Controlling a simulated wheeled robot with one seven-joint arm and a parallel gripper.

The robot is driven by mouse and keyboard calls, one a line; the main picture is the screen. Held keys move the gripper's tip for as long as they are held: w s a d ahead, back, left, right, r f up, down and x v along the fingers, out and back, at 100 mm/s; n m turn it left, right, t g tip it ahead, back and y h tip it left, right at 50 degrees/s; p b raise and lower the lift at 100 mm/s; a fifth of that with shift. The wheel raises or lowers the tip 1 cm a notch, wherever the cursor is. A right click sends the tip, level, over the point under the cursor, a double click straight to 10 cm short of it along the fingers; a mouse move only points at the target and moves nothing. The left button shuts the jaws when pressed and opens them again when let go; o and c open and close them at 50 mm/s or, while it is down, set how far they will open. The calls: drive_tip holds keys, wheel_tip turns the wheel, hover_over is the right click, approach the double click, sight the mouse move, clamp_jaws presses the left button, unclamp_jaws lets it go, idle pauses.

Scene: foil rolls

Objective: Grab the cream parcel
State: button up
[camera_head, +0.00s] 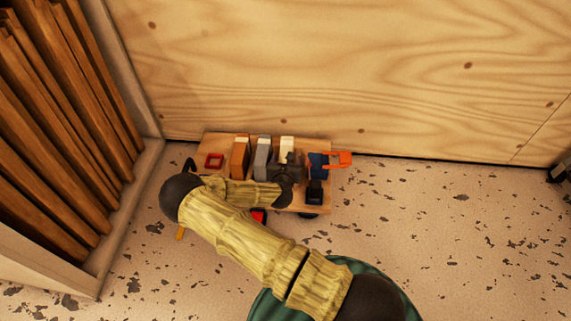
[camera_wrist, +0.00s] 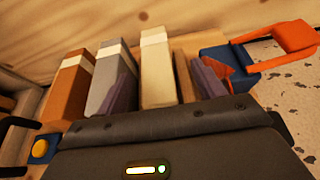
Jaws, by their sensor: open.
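The cream parcel (camera_head: 287,143) stands upright on a small wooden board or table by the back wall, at the right end of a row of parcels. In the wrist view the cream parcel (camera_wrist: 157,72) has a pale band near its top and stands between my two fingers. My gripper (camera_wrist: 163,75) is open, with one finger to each side of it; I see no clear contact. A narrow brown face (camera_wrist: 186,78) shows between the parcel and the right finger. In the head view my gripper (camera_head: 289,163) hides the parcel's lower part.
A grey parcel (camera_wrist: 109,76) stands close left of the left finger, and an orange-brown parcel (camera_wrist: 70,88) further left. A blue item (camera_wrist: 225,58) with an orange loop (camera_wrist: 297,37) lies to the right. A red square (camera_head: 214,161) lies at the left. Slatted wood (camera_head: 60,130) stands left.

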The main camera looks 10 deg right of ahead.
sight(286, 152)
drive_tip(key=shift+w, duration=0.1)
drive_tip(key=b+x, duration=0.4)
drive_tip(key=shift+w+a+f, duration=0.1)
drive_tip(key=shift+a+f, duration=0.25)
drive_tip(key=shift+a, duration=0.05)
drive_tip(key=shift+w+d, duration=0.15)
drive_tip(key=shift+w, duration=0.3)
clamp_jaws()
